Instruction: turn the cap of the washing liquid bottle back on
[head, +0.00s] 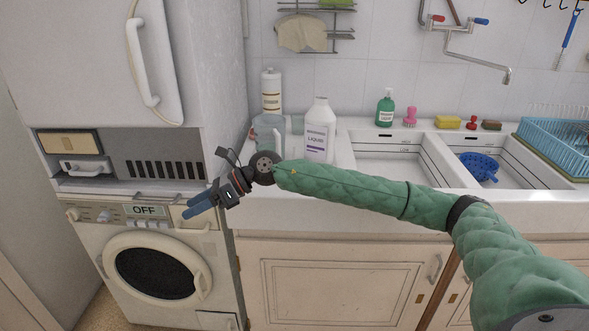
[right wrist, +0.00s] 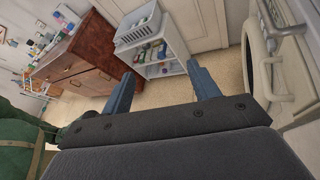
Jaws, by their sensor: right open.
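A white bottle labelled LIQUID (head: 318,140) stands upright on the counter left of the sink. Its top is white, and I cannot tell whether that is a cap or a bare neck. My right gripper (head: 192,209) is left of and below this bottle, apart from it, in front of the washing machine. In the right wrist view the blue fingers of my right gripper (right wrist: 161,70) are spread with nothing between them. No loose cap can be made out. My left gripper is not in view.
A bluish clear container (head: 268,135) and a tall white bottle (head: 271,90) stand beside the labelled bottle. The sink (head: 390,150) holds a blue colander (head: 480,166) in its right basin. A washing machine (head: 150,245) is below left. A white shelf unit (right wrist: 160,50) shows in the right wrist view.

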